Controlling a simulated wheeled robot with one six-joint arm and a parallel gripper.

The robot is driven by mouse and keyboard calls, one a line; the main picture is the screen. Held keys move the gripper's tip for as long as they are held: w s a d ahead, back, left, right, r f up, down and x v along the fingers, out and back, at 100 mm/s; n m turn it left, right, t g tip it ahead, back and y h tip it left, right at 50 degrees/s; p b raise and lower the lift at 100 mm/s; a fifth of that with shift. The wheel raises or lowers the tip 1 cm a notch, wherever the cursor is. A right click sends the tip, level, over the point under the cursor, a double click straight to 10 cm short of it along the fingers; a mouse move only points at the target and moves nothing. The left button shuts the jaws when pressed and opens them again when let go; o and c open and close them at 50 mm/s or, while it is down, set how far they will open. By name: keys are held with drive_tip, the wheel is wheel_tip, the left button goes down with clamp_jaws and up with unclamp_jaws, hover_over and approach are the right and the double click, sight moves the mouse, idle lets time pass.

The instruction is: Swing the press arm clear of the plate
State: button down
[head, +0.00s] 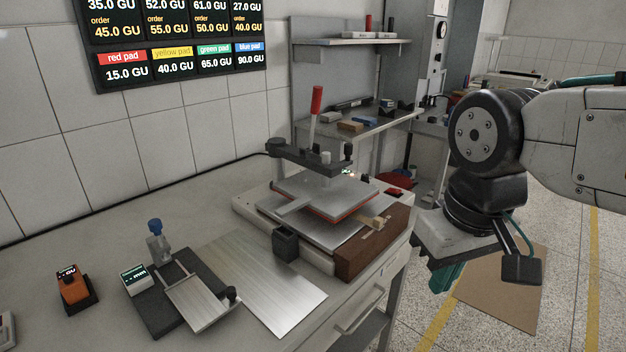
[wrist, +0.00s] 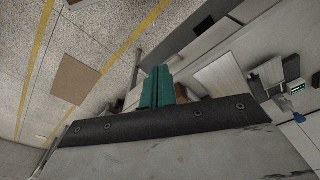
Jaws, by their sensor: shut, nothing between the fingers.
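The press arm (head: 300,156) is a dark bar with a red-tipped upright lever (head: 315,104). In the head view it reaches over the square metal plate (head: 328,193), which has a red edge underneath and lies on the press bed. A dark knob stands at the bar's right end. My gripper (head: 447,277) has teal fingers and hangs beyond the bench's right edge, apart from the press and partly hidden by my wrist. In the wrist view, the teal fingers (wrist: 158,87) are together with nothing between them.
A dark fixture (head: 185,298), an orange meter (head: 73,287) and a flat metal sheet (head: 262,282) occupy the bench's front. A shelf unit (head: 350,43) stands behind.

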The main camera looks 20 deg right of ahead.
idle(0.3)
drive_tip(key=c, duration=2)
unclamp_jaws()
drive_tip(key=o, duration=0.6)
drive_tip(key=shift+w, duration=0.4)
drive_tip(key=shift+o, duration=0.7)
drive_tip(key=w+d+t, duration=0.2)
drive_tip(key=w+t, duration=0.2)
drive_tip(key=w, duration=0.9)
drive_tip(key=w+d+t+h, duration=0.1)
drive_tip(key=w+d+t, duration=0.2)
drive_tip(key=w, duration=0.9)
drive_tip(key=shift+w+f+m+t, duration=0.3)
drive_tip(key=shift+w+f+t, duration=0.05)
drive_tip(key=shift+f+t, duration=0.15)
drive_tip(key=n+t+y, duration=0.1)
drive_tip(key=t, duration=0.7)
approach(350, 147)
drive_tip(key=w, duration=0.3)
drive_tip(key=shift+t+y, duration=0.3)
drive_tip(key=w, duration=0.8)
drive_tip(key=shift+w+f, duration=0.15)
drive_tip(key=shift+f, duration=0.1)
